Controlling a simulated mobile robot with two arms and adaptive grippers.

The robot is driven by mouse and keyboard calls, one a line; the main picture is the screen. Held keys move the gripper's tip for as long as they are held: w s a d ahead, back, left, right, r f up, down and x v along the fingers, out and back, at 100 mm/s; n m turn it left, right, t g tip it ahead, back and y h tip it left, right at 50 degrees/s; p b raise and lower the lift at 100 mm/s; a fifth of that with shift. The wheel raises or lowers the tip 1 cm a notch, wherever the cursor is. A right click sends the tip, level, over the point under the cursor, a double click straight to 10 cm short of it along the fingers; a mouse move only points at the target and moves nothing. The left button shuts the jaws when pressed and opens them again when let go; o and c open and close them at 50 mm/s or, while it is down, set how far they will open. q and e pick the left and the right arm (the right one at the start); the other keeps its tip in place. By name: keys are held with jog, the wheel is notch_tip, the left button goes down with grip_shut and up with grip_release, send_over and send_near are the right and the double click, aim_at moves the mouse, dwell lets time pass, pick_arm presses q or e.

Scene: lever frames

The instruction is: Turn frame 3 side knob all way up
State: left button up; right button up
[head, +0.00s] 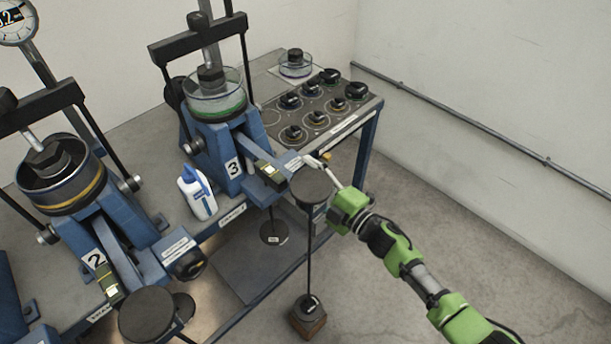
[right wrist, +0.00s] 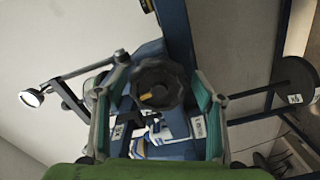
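Frame 3 (head: 205,140) is a blue lever frame with a "3" label and a green-banded dish on top. Its side knob (right wrist: 160,82) shows in the right wrist view as a black, lobed knob with a small yellow mark. In the head view the knob is mostly hidden behind a dark round plate and my gripper. My right gripper (head: 322,166) is at frame 3's front right end. In the right wrist view its fingers (right wrist: 165,90) are apart, one on each side of the knob; I cannot tell whether they touch it. My left gripper is not in view.
The dark round plate (head: 312,186) on a hanging rod is close beside my right gripper. Frame 2 (head: 110,225) stands to the left, with its own side knob (head: 187,264). A white-blue bottle (head: 197,192) stands between the frames. Several black weights (head: 330,76) sit behind on the bench.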

jog(key=p+v, duration=0.1)
jog(key=v, duration=0.5)
jog(key=shift+p, duration=0.4)
jog(key=shift+s+r, duration=0.1)
